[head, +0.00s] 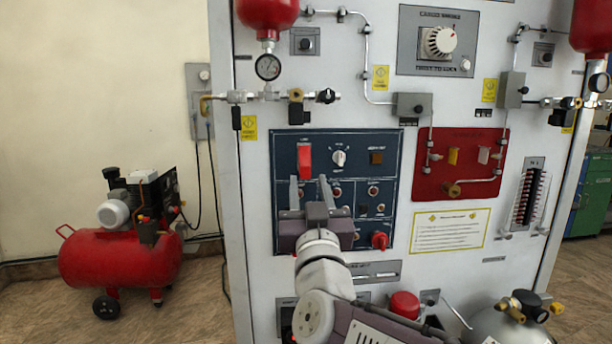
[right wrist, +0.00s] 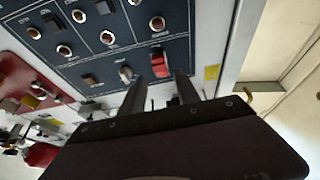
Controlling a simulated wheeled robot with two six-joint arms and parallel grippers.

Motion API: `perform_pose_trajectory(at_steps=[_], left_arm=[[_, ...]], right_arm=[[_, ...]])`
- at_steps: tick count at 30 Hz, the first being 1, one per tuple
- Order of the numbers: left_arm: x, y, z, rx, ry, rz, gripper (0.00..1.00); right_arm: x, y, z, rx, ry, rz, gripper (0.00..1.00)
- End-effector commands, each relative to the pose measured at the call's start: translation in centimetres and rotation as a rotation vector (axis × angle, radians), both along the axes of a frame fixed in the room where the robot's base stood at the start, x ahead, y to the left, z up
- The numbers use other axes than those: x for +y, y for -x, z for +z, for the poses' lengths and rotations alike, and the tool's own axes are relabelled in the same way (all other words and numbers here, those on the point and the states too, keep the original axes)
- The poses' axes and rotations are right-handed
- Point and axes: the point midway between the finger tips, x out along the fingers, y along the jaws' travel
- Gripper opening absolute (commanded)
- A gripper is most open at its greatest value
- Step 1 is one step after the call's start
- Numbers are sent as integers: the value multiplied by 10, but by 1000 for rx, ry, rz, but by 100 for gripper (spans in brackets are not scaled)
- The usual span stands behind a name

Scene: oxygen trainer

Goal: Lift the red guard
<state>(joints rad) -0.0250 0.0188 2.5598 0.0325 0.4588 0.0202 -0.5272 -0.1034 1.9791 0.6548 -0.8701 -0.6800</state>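The red guard (head: 305,161) is a small red cover at the upper left of the dark blue switch panel (head: 375,141). It looks closed, lying against the panel. In the right wrist view the guard (right wrist: 159,66) shows just beyond the tip of one finger. My right gripper (head: 309,181) is open, its two fingers apart with nothing between them. In the head view its fingertips are just below the guard. In the right wrist view the gripper (right wrist: 169,75) points at the panel, and I cannot tell whether it touches. My left gripper is not in view.
A white selector knob (head: 339,158) and an amber square button (head: 376,157) sit right of the guard. A red knob (head: 380,240) is lower on the panel. A red plate with valves (head: 430,185) is to the right. A red compressor (head: 120,262) stands at left.

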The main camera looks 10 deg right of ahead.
Motion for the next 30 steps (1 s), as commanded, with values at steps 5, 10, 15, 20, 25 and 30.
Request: perform_pose_trajectory(at_steps=[5,10,15,20,25,30], left_arm=[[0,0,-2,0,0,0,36],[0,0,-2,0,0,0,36],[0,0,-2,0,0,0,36],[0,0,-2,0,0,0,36],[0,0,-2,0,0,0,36],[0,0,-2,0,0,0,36]], right_arm=[[-1,-35,13,0,0,-2,38],[0,-54,21,1,1,0,38],[0,-58,23,3,2,1,38],[0,-58,23,2,2,1,30],[0,-58,23,2,1,2,0],[0,-58,22,2,1,2,0]])
